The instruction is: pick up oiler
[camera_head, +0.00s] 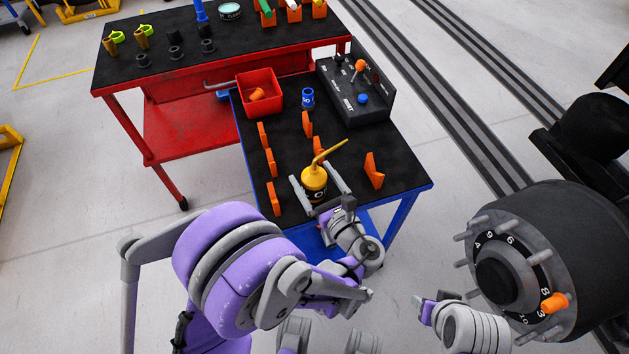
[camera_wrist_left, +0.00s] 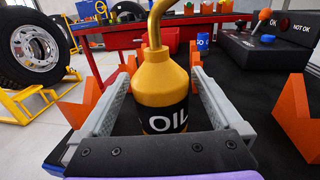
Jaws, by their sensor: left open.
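The oiler (camera_head: 314,179) is a yellow can with a black label and a long bent spout. It stands upright on the black top of the blue table (camera_head: 405,172) near its front edge. My left gripper (camera_head: 321,183) is open, with one finger on each side of the oiler's body. In the left wrist view the oiler (camera_wrist_left: 163,88) stands between the two grey fingers, and small gaps seem to show beside it. My right gripper (camera_head: 430,308) is at the lower right, away from the table, seen only partly.
Orange holders (camera_head: 374,170) stand around the oiler, several to its left. A red bin (camera_head: 260,92), a blue cylinder (camera_head: 308,97) and a dark control box (camera_head: 355,90) are behind. A red workbench (camera_head: 185,115) is beyond. A wheel hub (camera_head: 520,262) with studs is at right.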

